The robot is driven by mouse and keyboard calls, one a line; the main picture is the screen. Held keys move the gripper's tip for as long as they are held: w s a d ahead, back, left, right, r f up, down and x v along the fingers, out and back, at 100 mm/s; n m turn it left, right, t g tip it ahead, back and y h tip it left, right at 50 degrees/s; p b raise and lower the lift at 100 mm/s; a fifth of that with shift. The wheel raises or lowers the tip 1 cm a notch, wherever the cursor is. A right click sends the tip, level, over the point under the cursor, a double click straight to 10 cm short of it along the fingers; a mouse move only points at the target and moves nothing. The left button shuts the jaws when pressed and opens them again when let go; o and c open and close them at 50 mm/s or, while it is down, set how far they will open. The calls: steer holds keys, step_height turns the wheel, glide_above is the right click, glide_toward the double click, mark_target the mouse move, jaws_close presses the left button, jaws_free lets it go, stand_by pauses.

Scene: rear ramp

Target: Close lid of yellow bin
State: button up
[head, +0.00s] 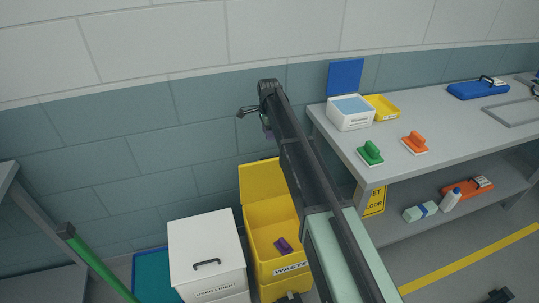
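The yellow bin (276,228) stands on the floor at the lower middle, with a "WASTE" label on its front. Its yellow lid (261,181) is open and stands up at the back, toward the wall. A purple item (282,245) shows inside the bin. My arm passes in front of the bin's right side and hides part of it. My gripper (243,113) is small and dark at the far end of the arm, above the raised lid in the picture and apart from it. I cannot make out whether its fingers are open or shut.
A white bin (206,248) marked "USED LINEN", lid shut, stands just left of the yellow bin. At right, a grey bench (459,119) holds a white tub (350,113), a yellow tray (384,107) and green and orange brushes. A green pole (95,262) leans at lower left.

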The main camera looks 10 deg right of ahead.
mark_target(270, 157)
step_height(270, 157, down, 11)
steer(key=b, duration=1.1)
steer(key=shift+s+f, duration=0.1)
jaws_close()
